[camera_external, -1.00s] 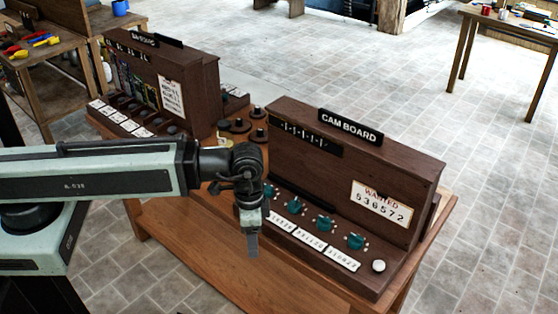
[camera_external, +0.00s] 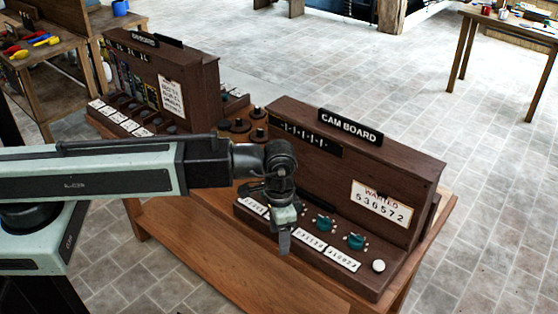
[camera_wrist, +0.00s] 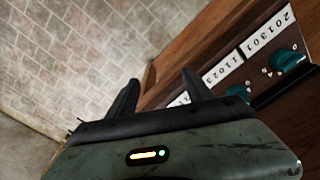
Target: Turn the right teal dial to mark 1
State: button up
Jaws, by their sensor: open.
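The right teal dial (camera_external: 355,241) sits at the right end of the dial row on the CAM BOARD (camera_external: 300,165), near a white round knob. Another teal dial (camera_external: 324,222) is to its left, and the dials further left are mostly hidden behind my wrist. My gripper (camera_external: 284,245) is empty and points down in front of the board's left half, left of the right dial. In the wrist view, my gripper's two fingers (camera_wrist: 160,88) stand apart with nothing between them. Two teal dials show there (camera_wrist: 287,60), (camera_wrist: 238,91); I cannot tell which ones they are. The mark numbers are too small to read.
White number cards (camera_external: 342,258) lie along the board's front ledge. The white knob (camera_external: 378,266) is at its right end. A WANTED card (camera_external: 381,203) reads 536572. A second dark cabinet (camera_external: 190,75) stands at the back left. The wooden bench (camera_external: 205,255) is clear in front.

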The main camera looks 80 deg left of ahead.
notch_tip(320, 180, up, 4)
jog(key=f+n+p, duration=0.1)
jog(key=n+p, duration=0.1)
jog(key=p, duration=0.1)
send_over(357, 236)
jog(key=shift+w+r, duration=0.25)
jog(key=shift+w, duration=0.05)
jog(key=shift+s, duration=0.25)
notch_tip(357, 236, down, 8)
jog(key=b, duration=0.8)
jog(key=shift+r, duration=0.1)
grip_shut()
